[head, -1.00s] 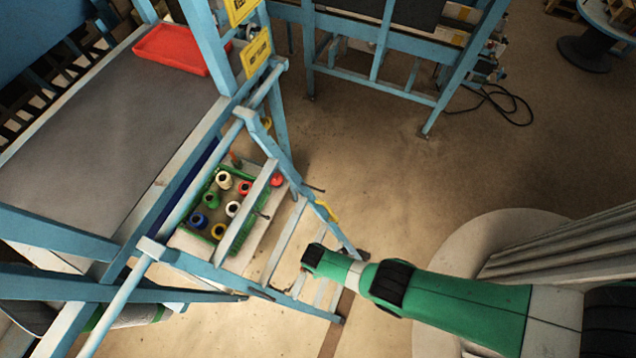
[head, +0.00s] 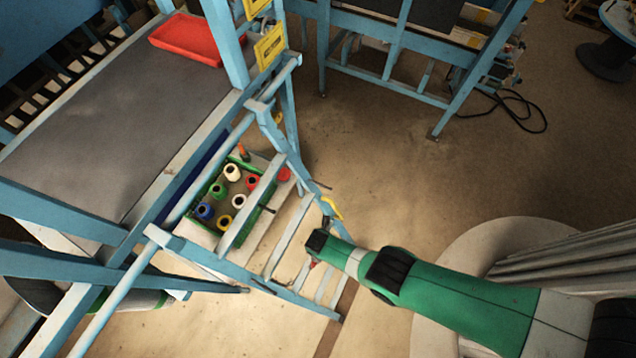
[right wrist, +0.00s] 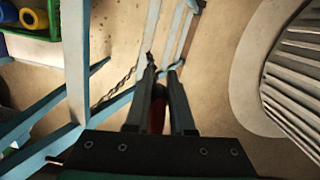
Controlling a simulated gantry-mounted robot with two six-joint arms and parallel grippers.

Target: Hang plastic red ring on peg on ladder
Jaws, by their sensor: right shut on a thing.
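The light blue ladder (head: 285,148) with pale rungs stands beside the workbench in the head view. A thin dark peg (head: 322,185) sticks out of its right rail, and another dark peg (head: 268,209) shows near the crate. My right gripper (head: 314,250) is over the ladder's lower rungs. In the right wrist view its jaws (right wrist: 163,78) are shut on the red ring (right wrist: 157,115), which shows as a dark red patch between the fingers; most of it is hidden. Only a speck of red shows under the gripper in the head view. My left gripper is out of view.
A green crate (head: 199,231) of colored spools sits behind the ladder's rungs. A red tray (head: 190,40) lies on the grey workbench (head: 120,130). A yellow piece (head: 332,207) is at the ladder's right rail. Floor right of the ladder is clear.

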